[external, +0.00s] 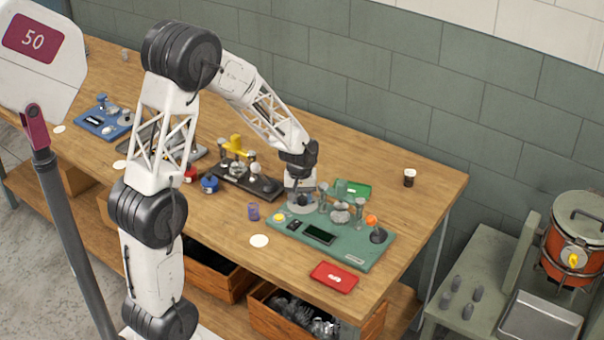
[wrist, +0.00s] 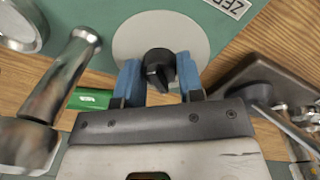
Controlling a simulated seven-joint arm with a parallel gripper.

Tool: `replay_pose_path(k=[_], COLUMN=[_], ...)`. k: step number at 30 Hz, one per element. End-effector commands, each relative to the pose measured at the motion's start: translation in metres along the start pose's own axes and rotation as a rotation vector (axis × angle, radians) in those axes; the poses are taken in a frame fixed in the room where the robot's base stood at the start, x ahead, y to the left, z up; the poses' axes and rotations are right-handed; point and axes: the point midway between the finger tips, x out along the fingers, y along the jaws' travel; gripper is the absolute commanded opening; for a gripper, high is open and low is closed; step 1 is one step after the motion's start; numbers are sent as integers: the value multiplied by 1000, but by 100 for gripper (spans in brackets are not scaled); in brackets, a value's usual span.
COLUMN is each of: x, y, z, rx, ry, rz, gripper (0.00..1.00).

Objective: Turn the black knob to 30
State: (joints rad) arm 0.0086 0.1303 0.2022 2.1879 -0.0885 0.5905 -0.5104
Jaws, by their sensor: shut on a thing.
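The black knob (wrist: 158,68) sits on a round pale grey dial disc (wrist: 190,30) on a green-topped machine. In the wrist view my gripper (wrist: 159,72) has its two blue fingers on either side of the knob, shut on it. The dial's number marks cannot be read in either view. In the external view my gripper (external: 300,192) is down at the left end of the green machine (external: 372,256), and the arm hides the knob.
In the wrist view a metal post (wrist: 62,75) stands close left of my gripper, and a dark-based machine (wrist: 268,80) lies to the right. The bench's right end is mostly clear.

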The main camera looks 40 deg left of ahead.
Motion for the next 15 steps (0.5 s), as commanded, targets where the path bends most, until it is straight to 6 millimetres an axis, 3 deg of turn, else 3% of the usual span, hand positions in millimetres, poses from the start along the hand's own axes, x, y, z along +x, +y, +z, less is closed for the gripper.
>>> replay_pose_path(k=[15], x=[0], y=[0], z=[0], rx=[270], ry=[-16], rz=[0], gripper=[11])
